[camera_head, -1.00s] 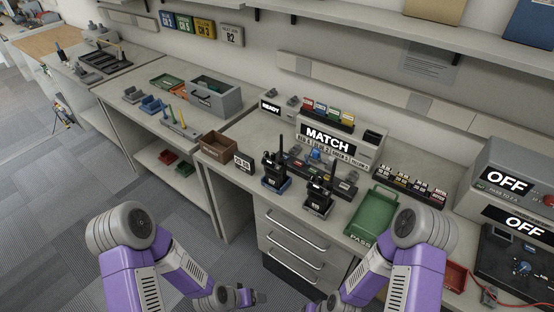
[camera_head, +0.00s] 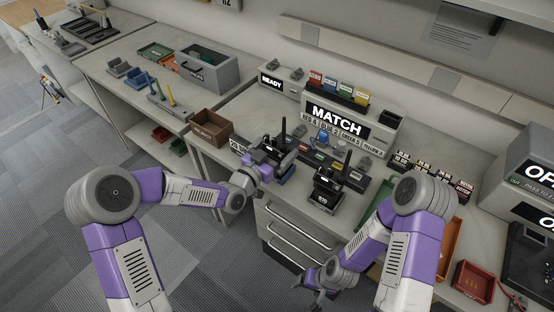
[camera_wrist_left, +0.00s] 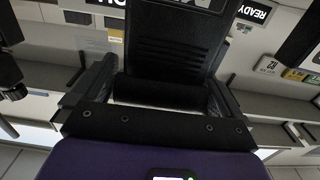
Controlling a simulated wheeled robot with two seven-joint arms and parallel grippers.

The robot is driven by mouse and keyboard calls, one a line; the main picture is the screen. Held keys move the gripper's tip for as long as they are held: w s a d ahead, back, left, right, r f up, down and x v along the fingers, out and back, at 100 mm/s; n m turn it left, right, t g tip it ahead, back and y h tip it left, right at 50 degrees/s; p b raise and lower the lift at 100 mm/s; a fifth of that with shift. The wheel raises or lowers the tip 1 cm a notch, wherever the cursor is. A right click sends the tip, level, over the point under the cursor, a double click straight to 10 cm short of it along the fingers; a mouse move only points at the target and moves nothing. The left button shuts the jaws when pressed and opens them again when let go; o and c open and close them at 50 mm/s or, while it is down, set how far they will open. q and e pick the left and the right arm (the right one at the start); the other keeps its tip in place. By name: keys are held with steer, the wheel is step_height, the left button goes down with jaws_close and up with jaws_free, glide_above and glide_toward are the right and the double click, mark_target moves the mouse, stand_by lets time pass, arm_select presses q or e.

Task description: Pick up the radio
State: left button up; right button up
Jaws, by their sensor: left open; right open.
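Two black handheld radios with upright antennas stand on the bench. The left radio (camera_head: 286,169) is partly hidden by my left gripper (camera_head: 266,161). My left gripper is open, with its fingers at this radio. In the left wrist view, the radio's dark ribbed body (camera_wrist_left: 178,45) fills the space between the two spread fingers (camera_wrist_left: 160,90). I cannot tell whether they touch it. The other radio (camera_head: 327,187) stands to the right, clear of both grippers. My right gripper (camera_head: 313,284) is open and empty, low in front of the drawers.
A MATCH display unit (camera_head: 350,125) stands behind the radios. A dark strip with coloured labels (camera_head: 325,160) lies between. A brown box (camera_head: 211,128) is to the left, and a red bin (camera_head: 473,282) at the right. Drawers (camera_head: 297,228) are below the bench edge.

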arm_select(q)
steer(key=shift+x, duration=0.95)
steer(key=shift+w+r, duration=0.1)
steer(key=c, duration=1.1)
